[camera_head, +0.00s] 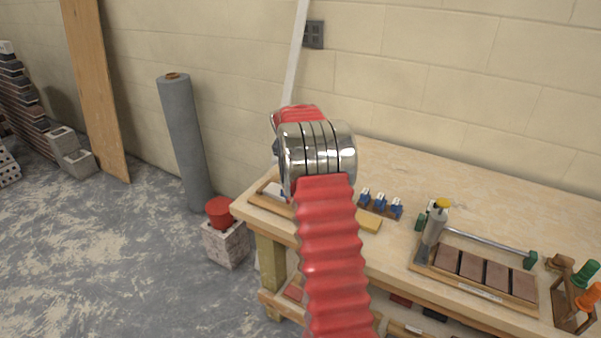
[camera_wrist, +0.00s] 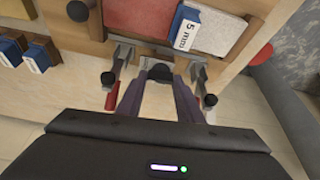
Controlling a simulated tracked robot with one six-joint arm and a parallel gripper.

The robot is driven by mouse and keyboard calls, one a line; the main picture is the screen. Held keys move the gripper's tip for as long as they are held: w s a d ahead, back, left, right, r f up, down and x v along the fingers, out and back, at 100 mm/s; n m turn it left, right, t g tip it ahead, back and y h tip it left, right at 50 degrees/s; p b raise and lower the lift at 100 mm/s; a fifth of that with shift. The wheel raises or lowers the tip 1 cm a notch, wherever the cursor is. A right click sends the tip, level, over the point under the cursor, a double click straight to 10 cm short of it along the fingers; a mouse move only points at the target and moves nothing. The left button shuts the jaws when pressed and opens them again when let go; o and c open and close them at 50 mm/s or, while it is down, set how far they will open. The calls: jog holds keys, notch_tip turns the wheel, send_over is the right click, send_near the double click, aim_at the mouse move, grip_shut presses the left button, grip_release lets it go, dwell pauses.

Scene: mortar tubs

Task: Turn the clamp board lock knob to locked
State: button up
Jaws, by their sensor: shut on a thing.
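The clamp board (camera_wrist: 218,70) is a wooden board at the top of the wrist view, bearing a red-pink slab and a blue block marked "5 mm" (camera_wrist: 185,28). A black knob (camera_wrist: 158,71) sits at its near edge, between two metal clamp levers with dark tips. My gripper (camera_wrist: 159,82) is shut on this black knob, one finger at each side. Any lock marking is too small to read. In the head view my arm hides the gripper and the knob; only part of the clamp board (camera_head: 270,206) shows at the bench's left end.
Several blue blocks (camera_head: 381,201) stand on the workbench (camera_head: 450,190) right of my arm.

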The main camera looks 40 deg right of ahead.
jog(key=shift+w+a+m, duration=0.1)
jog(key=shift+m, duration=0.5)
jog(key=shift+g, duration=0.3)
jog(key=o, duration=1.1)
jog(key=v, duration=1.3)
jog(key=shift+a+r, duration=0.2)
jog(key=shift+r, duration=0.1)
